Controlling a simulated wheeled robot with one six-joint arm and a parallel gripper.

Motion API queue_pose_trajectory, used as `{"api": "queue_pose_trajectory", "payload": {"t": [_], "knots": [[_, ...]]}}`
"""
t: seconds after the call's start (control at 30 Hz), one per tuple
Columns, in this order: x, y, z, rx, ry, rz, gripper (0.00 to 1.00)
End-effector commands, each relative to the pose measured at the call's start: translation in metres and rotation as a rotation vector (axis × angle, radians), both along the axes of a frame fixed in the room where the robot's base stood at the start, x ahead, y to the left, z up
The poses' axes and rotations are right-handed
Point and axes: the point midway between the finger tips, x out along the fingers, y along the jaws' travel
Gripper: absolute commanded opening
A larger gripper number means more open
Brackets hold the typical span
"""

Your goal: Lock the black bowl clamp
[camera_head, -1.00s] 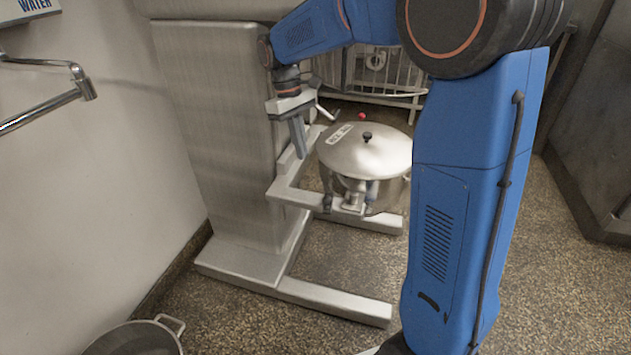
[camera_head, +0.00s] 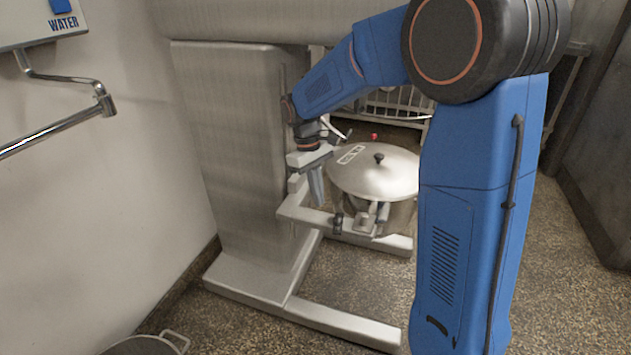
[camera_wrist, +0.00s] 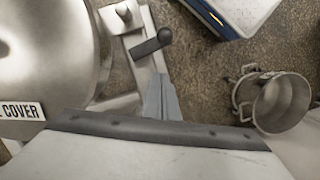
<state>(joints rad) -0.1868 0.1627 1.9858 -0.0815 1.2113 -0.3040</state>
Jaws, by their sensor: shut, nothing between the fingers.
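The black bowl clamp (camera_head: 338,223) is a small dark lever on the front left part of the mixer's metal bowl arm. In the wrist view it is a black handle with a rounded end (camera_wrist: 151,42), lying slantwise across the metal arm. The lidded mixer bowl (camera_head: 375,174) sits in the frame, and its lid shows at the left of the wrist view (camera_wrist: 40,55). My gripper (camera_head: 319,202) is shut and empty, pointing down, just left of the clamp and slightly above it. In the wrist view its fingertips (camera_wrist: 160,82) appear below the handle, apart from it in the picture.
The mixer column (camera_head: 235,150) stands left of my gripper, and its base legs (camera_head: 345,322) run along the floor. A red-tipped lever (camera_head: 374,136) is behind the lid. A handled pot (camera_wrist: 283,102) is on the floor.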

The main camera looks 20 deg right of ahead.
Motion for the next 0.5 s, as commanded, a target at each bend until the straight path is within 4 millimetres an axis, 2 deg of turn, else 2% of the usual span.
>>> {"api": "queue_pose_trajectory", "payload": {"t": [0.07, 0.3, 0.5], "knots": [[-0.004, -0.002, -0.014, -0.001, 0.003, 0.000, 0.00], [-0.029, -0.017, -0.017, 0.000, 0.000, 0.000, 0.00], [-0.036, -0.021, -0.019, 0.000, 0.000, 0.001, 0.00]]}}
